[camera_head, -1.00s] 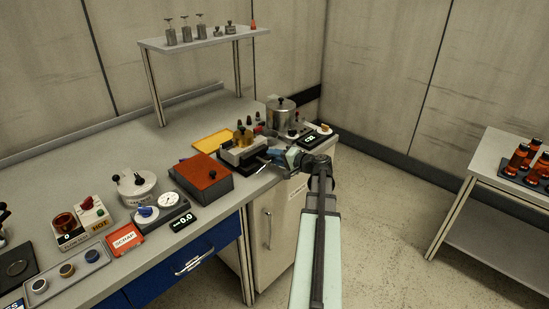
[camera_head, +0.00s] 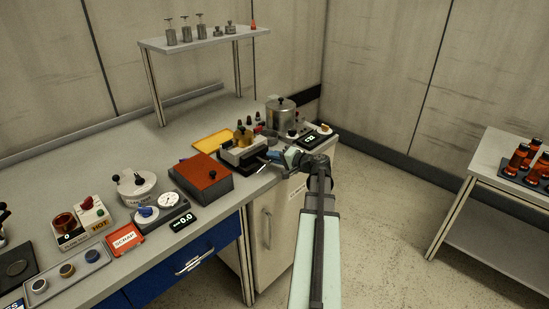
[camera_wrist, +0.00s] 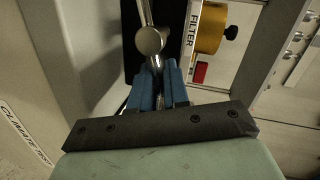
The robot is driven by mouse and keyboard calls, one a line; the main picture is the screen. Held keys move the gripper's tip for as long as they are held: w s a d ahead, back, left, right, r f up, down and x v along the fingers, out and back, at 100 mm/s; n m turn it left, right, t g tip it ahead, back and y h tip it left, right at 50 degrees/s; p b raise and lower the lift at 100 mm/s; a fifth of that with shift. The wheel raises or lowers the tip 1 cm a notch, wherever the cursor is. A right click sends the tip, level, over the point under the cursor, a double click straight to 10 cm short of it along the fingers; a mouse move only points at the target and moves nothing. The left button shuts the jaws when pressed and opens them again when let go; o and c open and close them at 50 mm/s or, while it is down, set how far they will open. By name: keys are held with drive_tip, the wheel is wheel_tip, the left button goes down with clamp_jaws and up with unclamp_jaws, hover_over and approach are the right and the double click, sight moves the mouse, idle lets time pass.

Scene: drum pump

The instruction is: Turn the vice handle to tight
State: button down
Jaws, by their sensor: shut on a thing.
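The vice (camera_head: 240,153) stands near the front edge of the bench, with a yellow part on top of it in the head view. In the wrist view its metal handle hub (camera_wrist: 150,40) has a round end face, and a bar runs from it towards my fingers. My gripper (camera_wrist: 159,84) has blue fingers shut on the handle bar, just below the hub in that view. In the head view my gripper (camera_head: 274,156) is at the vice's right front side. The part of the bar between the fingers is mostly hidden.
A brown-red box (camera_head: 201,178) sits close left of the vice. A yellow tray (camera_head: 212,140) lies behind it. A metal pot (camera_head: 281,114) and a small display unit (camera_head: 309,137) stand to the right. Open floor (camera_head: 375,220) lies right of the bench.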

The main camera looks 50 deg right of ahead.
drive_tip(key=shift+d+f+m+y, duration=0.2)
drive_tip(key=shift+f+m+y, duration=0.25)
drive_tip(key=shift+m, duration=0.45)
drive_tip(key=shift+a+f+m+y, duration=0.1)
drive_tip(key=shift+f+m+y, duration=0.2)
drive_tip(key=shift+m, duration=0.6)
drive_tip(key=c, duration=1.2)
unclamp_jaws()
drive_tip(key=shift+c, duration=0.2)
drive_tip(key=shift+s, duration=0.15)
drive_tip(key=v, duration=1.3)
drive_tip(key=shift+s, duration=0.35)
drive_tip(key=shift+o, duration=0.2)
drive_tip(key=shift+f, duration=0.15)
